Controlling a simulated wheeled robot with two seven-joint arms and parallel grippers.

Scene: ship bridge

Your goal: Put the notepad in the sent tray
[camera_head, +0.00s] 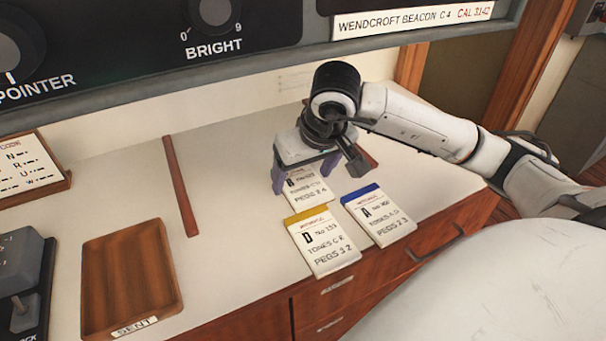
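Three notepads lie on the white desk. The back one (311,192) has its top edge partly hidden by my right gripper. One with a yellow top band (323,246) is in front of it, and one with a blue top band (379,218) is to the right. My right gripper (305,182) points down at the back notepad, its two fingers wide apart near the pad's left and right sides. Whether they touch it I cannot tell. The brown wooden sent tray (130,275), labelled SENT, is empty at the left front. My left gripper is not in view.
A raised wooden strip (181,185) crosses the desk between the tray and the notepads. A framed code card (30,168) and a grey switch device (20,275) stand at the left. A dark instrument panel overhangs the back. Desk beside the tray is clear.

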